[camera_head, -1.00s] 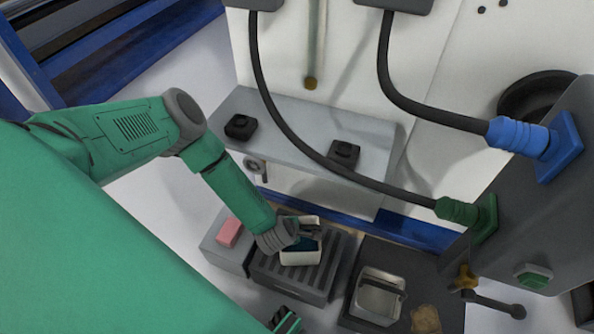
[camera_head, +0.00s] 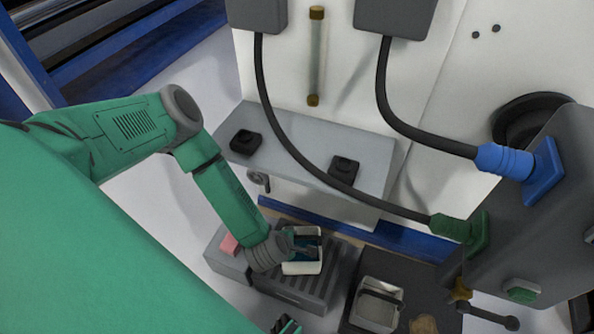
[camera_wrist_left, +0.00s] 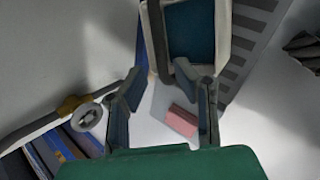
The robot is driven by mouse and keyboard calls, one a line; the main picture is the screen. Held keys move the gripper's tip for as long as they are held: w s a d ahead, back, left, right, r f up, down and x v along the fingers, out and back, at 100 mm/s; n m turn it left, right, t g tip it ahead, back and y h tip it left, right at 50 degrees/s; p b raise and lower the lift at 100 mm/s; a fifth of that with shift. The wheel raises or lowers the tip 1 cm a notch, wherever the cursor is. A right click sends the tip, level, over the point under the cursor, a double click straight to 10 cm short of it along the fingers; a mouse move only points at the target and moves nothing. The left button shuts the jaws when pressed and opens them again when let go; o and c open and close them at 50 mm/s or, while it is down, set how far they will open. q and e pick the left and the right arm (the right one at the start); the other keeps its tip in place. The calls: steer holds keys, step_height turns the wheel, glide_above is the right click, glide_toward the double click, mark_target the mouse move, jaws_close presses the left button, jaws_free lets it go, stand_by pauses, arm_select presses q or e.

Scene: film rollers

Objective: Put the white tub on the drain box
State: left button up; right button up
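The white tub (camera_head: 303,267), with a dark blue inside, sits on the grey slatted drain box (camera_head: 318,300). The tub also shows in the left wrist view (camera_wrist_left: 222,38), just beyond the fingers, with a dark bar along its left side. My left gripper (camera_head: 303,243) is at the tub's left and upper side in the head view. Whether a fingertip touches the tub I cannot tell.
A pink block (camera_head: 229,244) lies on a grey surface left of the drain box. A metal tub (camera_head: 376,305) with a handle stands on a dark mat to the right. A grey shelf (camera_head: 300,150) with two black knobs is behind. Cables hang above it.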

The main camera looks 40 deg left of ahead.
arm_select(q)
steer(key=s+d+r+m+g+h+p, duration=0.1)
steer(key=s+d+r+m+g+h, duration=0.25)
steer(key=s+d+r+m, duration=0.8)
steer(key=s+a+r+m+g+y, duration=0.1)
steer(key=s+a+r+m, duration=0.1)
steer(key=a+m, duration=0.4)
steer(key=s+a+r+m+g+y, duration=0.1)
steer(key=s+a+r+m+g, duration=0.1)
steer(key=a+m, duration=0.5)
steer(key=s+r+m, duration=0.1)
steer(key=s, duration=0.1)
steer(key=shift+s+r, duration=0.25)
steer(key=shift+s, duration=0.05)
